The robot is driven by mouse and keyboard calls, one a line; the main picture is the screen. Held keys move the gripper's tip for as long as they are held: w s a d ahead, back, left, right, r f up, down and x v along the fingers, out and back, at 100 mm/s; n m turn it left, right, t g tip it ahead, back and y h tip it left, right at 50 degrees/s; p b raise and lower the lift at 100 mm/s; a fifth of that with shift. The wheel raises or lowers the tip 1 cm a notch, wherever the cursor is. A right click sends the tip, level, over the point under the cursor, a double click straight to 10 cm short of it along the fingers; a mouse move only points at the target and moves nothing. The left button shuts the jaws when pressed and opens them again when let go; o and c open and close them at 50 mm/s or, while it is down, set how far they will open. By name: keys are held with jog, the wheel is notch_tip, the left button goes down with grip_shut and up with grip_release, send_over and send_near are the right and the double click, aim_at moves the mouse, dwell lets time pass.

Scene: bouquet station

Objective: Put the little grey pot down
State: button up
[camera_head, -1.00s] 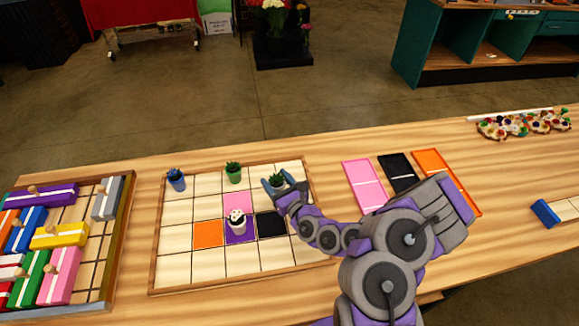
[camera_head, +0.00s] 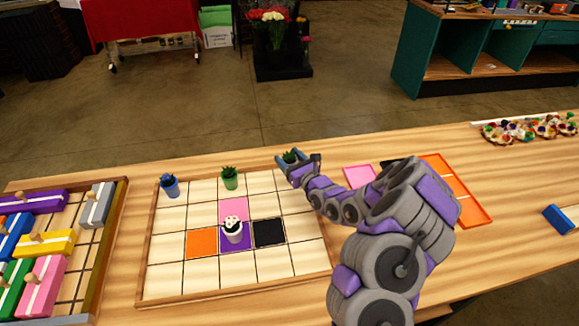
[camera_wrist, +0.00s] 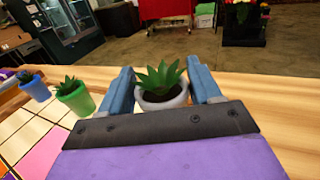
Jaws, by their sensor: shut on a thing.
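The little grey pot (camera_wrist: 163,99) with a green succulent sits between the two blue fingers of my gripper (camera_wrist: 163,88) in the wrist view. The fingers are shut on it from both sides. In the head view my gripper (camera_head: 291,161) is at the far right corner of the tiled board (camera_head: 172,247). Only the plant and a little of the pot show there, and the pot's base is hidden. I cannot tell whether the pot touches the surface beneath.
A blue pot (camera_head: 170,187) and a green pot (camera_head: 229,179) stand on the board's back row. A white pot (camera_head: 233,232) stands on the purple tile. Pink, black and orange (camera_head: 462,190) trays lie right of the board, partly behind my arm.

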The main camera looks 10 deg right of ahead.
aim_at(289, 164)
jog(key=shift+w+f, duration=0.2)
jog(key=shift+w, duration=0.1)
notch_tip(289, 164, down, 3)
jog(key=shift+a+f+b, duration=0.15)
jog(key=shift+b, duration=0.7)
jog(key=o, duration=1.3)
jog(key=shift+o, duration=0.2)
jog(key=shift+s, duration=0.1)
